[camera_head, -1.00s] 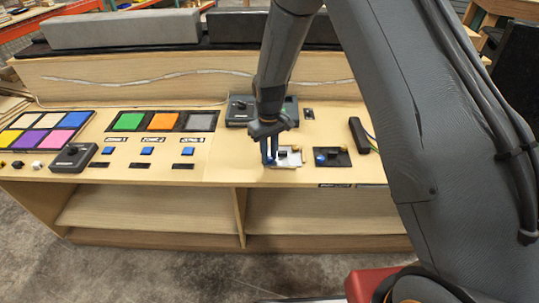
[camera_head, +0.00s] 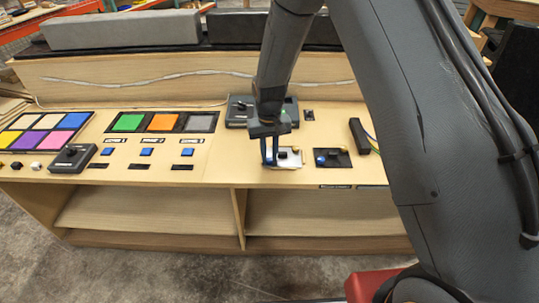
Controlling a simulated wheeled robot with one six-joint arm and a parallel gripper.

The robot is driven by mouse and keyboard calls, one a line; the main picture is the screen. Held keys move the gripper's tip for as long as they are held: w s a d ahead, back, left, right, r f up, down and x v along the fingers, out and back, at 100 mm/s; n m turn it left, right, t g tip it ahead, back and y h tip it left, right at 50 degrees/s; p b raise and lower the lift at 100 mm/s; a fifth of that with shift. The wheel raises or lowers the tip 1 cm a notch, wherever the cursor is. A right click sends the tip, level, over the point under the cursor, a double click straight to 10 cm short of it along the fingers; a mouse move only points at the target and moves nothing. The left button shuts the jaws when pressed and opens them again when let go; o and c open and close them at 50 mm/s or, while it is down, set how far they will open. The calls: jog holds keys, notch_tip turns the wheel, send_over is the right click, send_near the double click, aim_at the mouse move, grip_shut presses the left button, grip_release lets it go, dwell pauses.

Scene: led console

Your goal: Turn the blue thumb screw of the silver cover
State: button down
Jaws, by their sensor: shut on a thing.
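The silver cover (camera_head: 289,159) lies flat on the console top, right of the middle of the picture. It has a dark knob (camera_head: 282,155) near its middle. My gripper (camera_head: 270,158) points down at the left part of the silver cover. Its fingers are shut on the blue thumb screw (camera_head: 269,162), of which only a little blue shows between and below the fingertips. Most of the screw is hidden by the fingers.
A black cover (camera_head: 333,158) with a blue screw lies right of the silver one. A dark control box (camera_head: 238,109) stands behind my gripper. A black bar (camera_head: 359,136) with cables is further right. Blue buttons (camera_head: 187,152) and a joystick box (camera_head: 73,158) are left.

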aim_at(269, 160)
jog(key=shift+w+r, duration=0.1)
jog(key=shift+r, duration=0.05)
jog(key=c, duration=1.6)
grip_release()
jog(key=shift+o, duration=0.2)
notch_tip(269, 160, up, 7)
jog(key=shift+r+b, duration=0.15)
jog(key=shift+b, duration=0.85)
jog(key=shift+r, duration=0.2)
